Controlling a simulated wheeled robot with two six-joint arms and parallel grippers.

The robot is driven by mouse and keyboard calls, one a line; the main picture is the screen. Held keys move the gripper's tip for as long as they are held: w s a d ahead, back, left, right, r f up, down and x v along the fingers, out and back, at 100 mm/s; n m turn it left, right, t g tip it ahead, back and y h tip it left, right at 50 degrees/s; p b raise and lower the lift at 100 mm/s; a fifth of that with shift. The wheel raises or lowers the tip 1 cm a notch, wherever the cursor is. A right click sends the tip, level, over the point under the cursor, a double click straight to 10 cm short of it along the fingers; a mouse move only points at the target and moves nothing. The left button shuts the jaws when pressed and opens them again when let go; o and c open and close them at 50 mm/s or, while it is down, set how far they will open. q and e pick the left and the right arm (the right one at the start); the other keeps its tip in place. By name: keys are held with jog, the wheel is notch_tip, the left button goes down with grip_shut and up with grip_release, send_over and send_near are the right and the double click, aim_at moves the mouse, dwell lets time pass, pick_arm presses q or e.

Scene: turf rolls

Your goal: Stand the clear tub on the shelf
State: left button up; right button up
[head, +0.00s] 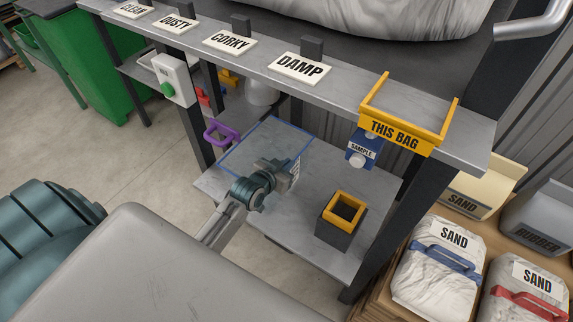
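My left gripper (287,174) is low over the lower grey shelf (345,188), at the near right part of a blue outlined area (248,142). Its fingers are small and seen from behind, so I cannot tell whether they are open or shut. A pale piece with dark print (296,168) shows right beside the fingers; I cannot tell whether it is part of a tub or is held. I cannot make out a clear tub for certain. My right gripper is not in view.
An upper shelf (343,92) with label cards and a yellow "THIS BAG" frame (396,135) overhangs the lower one. A blue sample device (361,148) hangs below it. A dark box with yellow rim (340,222) stands front right. Sand bags (437,268) lie right.

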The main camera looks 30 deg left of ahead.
pick_arm(q)
jog(key=o, duration=0.4)
jog(key=shift+c, duration=0.2)
